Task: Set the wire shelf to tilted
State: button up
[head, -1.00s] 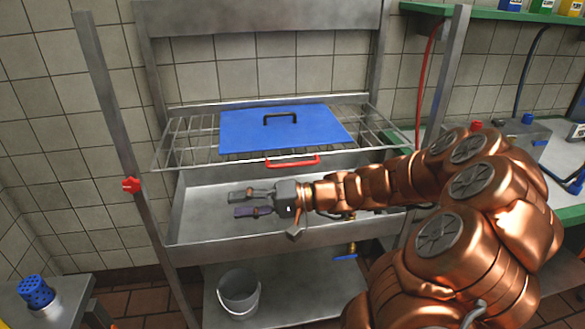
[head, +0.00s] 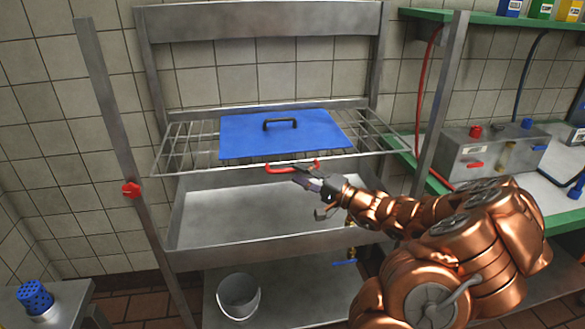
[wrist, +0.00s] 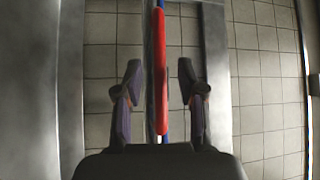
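The wire shelf (head: 190,146) spans the metal frame above a steel basin and looks roughly level. A blue board with a black handle (head: 285,136) lies on it. A red handle (head: 277,168) is fixed at the shelf's front edge. My gripper (head: 305,175) is at the right part of this handle in the head view. In the wrist view, the red handle (wrist: 161,75) runs between my two spread fingers, with a visible gap on each side. The fingers are open and not closed on it.
The steel basin (head: 225,239) below the shelf is empty. A red knob (head: 131,189) is on the left post. A bucket (head: 239,294) stands on the lower shelf. A grey box with red and blue knobs (head: 490,150) stands at the right.

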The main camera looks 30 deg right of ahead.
aim_at(295, 171)
jog(key=shift+p+x, duration=0.3)
jog(key=shift+x, duration=1.3)
grip_shut()
